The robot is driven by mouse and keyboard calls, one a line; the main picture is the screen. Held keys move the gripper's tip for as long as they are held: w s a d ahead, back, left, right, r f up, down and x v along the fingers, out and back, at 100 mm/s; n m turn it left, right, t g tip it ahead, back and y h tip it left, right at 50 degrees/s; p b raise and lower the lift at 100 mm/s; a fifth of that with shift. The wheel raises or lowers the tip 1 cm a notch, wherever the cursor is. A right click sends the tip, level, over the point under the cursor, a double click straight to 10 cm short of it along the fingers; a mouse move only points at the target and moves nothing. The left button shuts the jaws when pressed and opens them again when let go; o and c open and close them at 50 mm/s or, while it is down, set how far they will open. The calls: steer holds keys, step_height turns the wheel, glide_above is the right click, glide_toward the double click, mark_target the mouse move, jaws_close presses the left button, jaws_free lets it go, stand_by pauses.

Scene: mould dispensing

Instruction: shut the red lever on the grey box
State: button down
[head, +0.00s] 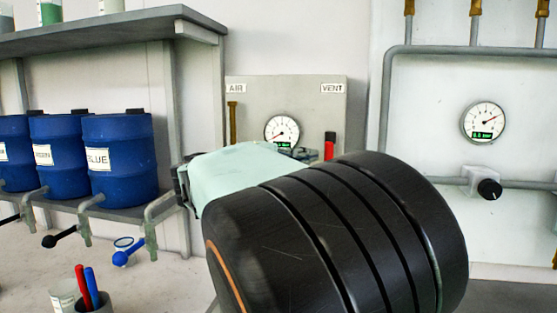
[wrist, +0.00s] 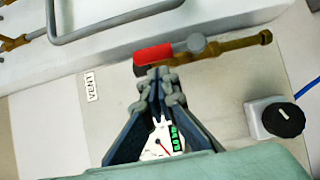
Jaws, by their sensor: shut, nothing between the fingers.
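The grey box (head: 310,100) with AIR and VENT labels stands against the back wall. Its red lever (head: 330,145) stands upright below the VENT label, with its lower part hidden behind my arm. In the wrist view the red lever (wrist: 153,54) runs from a grey pivot, roughly in line with the brass pipe (wrist: 240,43). My gripper (wrist: 160,76) is shut and empty, its fingertips right at the lever's red end. I cannot tell whether they touch it. In the head view my arm hides most of the fingers.
A round gauge (head: 282,130) sits on the box, partly behind my gripper. A black knob on a white block (wrist: 282,118) lies to the right in the wrist view. Blue drums (head: 120,160) stand on a shelf at left. Another gauge (head: 484,122) hangs at right.

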steer(key=shift+d, duration=0.5)
steer(key=shift+s+d+r+m+y+b, duration=0.25)
steer(key=shift+d+m+y, duration=0.3)
steer(key=shift+m, duration=0.35)
